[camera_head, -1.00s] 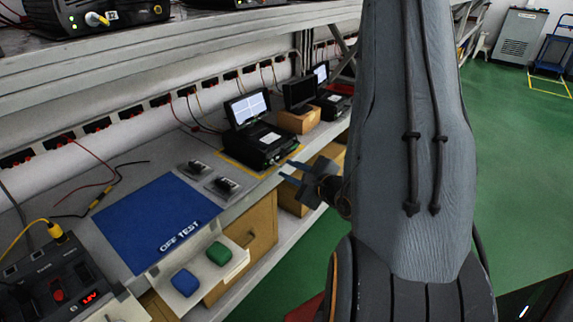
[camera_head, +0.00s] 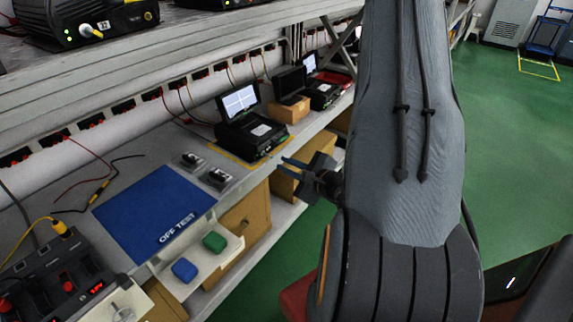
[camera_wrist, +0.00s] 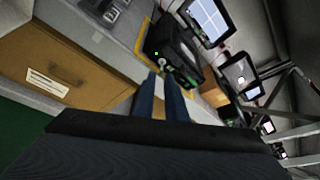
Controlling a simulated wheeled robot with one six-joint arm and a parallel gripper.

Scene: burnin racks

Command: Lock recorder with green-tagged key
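The recorder (camera_head: 250,139), a black box with a raised lit screen, stands on the bench inside a yellow outline. In the wrist view the recorder (camera_wrist: 180,47) is just beyond my fingertips, with a small green light and a pale round fitting on its front. A green rounded piece (camera_head: 214,241) and a blue one (camera_head: 185,270) lie in a white tray (camera_head: 232,252). I cannot make out a key shape.
A blue mat (camera_head: 152,212) marked "OFF TEST" lies on the bench, with two small grey plates (camera_head: 216,179) behind it. A control box (camera_head: 58,283) with red lights is at the left. More devices (camera_head: 323,92) stand farther along.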

